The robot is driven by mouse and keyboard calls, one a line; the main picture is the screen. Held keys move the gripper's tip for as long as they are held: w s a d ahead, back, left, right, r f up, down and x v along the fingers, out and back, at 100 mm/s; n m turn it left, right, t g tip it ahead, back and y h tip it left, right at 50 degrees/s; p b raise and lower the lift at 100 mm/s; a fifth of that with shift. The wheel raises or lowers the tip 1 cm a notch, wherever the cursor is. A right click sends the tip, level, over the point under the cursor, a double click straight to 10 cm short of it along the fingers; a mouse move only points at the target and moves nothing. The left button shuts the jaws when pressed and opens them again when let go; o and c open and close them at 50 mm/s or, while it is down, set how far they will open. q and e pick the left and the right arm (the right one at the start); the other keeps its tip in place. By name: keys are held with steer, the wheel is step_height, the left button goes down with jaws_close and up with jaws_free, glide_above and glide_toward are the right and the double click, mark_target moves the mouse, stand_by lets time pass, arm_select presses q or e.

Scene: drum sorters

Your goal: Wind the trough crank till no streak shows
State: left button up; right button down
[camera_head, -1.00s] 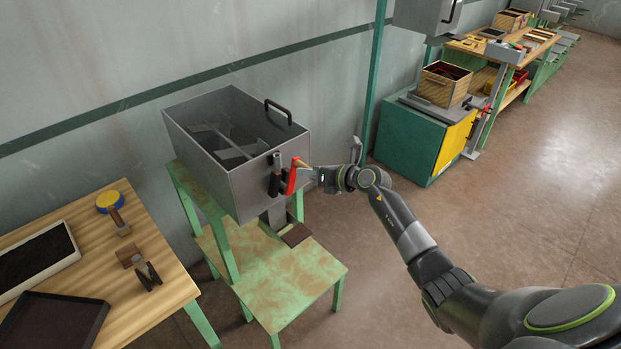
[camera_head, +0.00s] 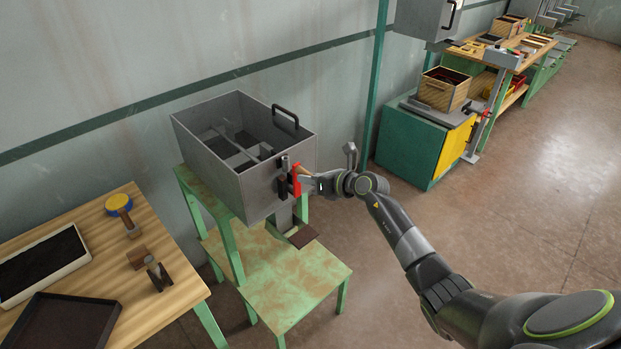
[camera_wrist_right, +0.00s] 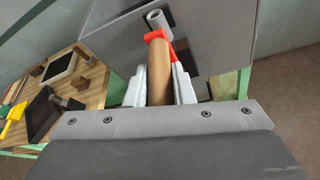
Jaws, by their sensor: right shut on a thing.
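The grey metal trough (camera_head: 240,185) stands open-topped on a green stand, with a paddle shaft (camera_head: 243,152) and dark contents inside. I cannot make out any streak in it. The red crank (camera_head: 297,181) is on the trough's right end wall; its red arm also shows in the right wrist view (camera_wrist_right: 180,52). My right gripper (camera_head: 308,183) is shut on the crank's brown handle (camera_wrist_right: 159,72), which lies between the fingers in the right wrist view. My left gripper is not in view.
A wooden table (camera_head: 184,263) at left holds a yellow-topped tool (camera_head: 119,204), a white-rimmed tray (camera_head: 76,270) and a dark tray (camera_head: 108,318). A green cabinet (camera_head: 405,147) with a wooden crate (camera_head: 436,95) stands behind my right arm. The floor at right is clear.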

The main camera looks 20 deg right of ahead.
steer(key=c, duration=1.3)
jaws_free()
steer(key=shift+o, duration=0.2)
steer(key=b+v, duration=0.3)
steer(key=v, duration=1.4)
steer(key=shift+s, duration=0.2)
